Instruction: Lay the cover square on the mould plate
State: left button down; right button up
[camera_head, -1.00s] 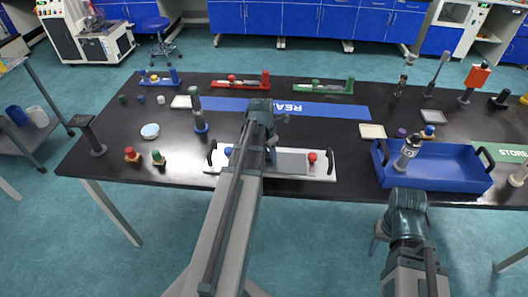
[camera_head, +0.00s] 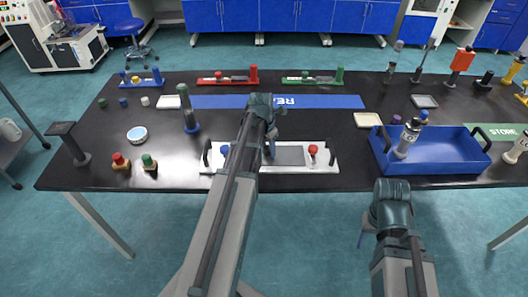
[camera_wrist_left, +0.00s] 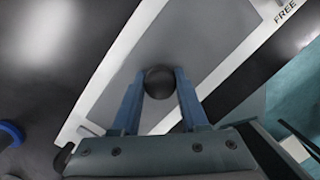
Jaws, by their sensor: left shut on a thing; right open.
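A white board with black end handles (camera_head: 325,167) lies near the table's front edge. A grey flat square (camera_head: 289,155) shows on it, between a blue knob (camera_head: 225,151) and a red knob (camera_head: 313,149). My left gripper (camera_wrist_left: 160,82) is over the board, its blue fingers shut on a black round knob (camera_wrist_left: 159,75). A grey flat surface (camera_wrist_left: 195,48) with a white border spreads beneath the knob. I cannot tell where cover and mould plate meet, or whether there is a gap. My right gripper (camera_head: 391,190) is open and empty, before the table's front edge.
A blue tray (camera_head: 440,165) holding a grey-white bottle (camera_head: 408,138) stands at the right. A green-topped post (camera_head: 190,110) stands left of the board. Red and green stoppers (camera_head: 120,161) sit at the front left. The black table between them is largely clear.

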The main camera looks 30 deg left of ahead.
aim_at(266, 151)
pick_arm(q)
jog(key=shift+w+d+r, duration=0.1)
jog(key=shift+d, duration=0.15)
jog(key=shift+c, duration=2.2)
grip_release()
jog(key=shift+a, duration=0.1)
notch_tip(266, 151, up, 12)
jog(key=s+p, duration=0.2)
jog(key=p, duration=1)
jog(key=shift+a, duration=0.2)
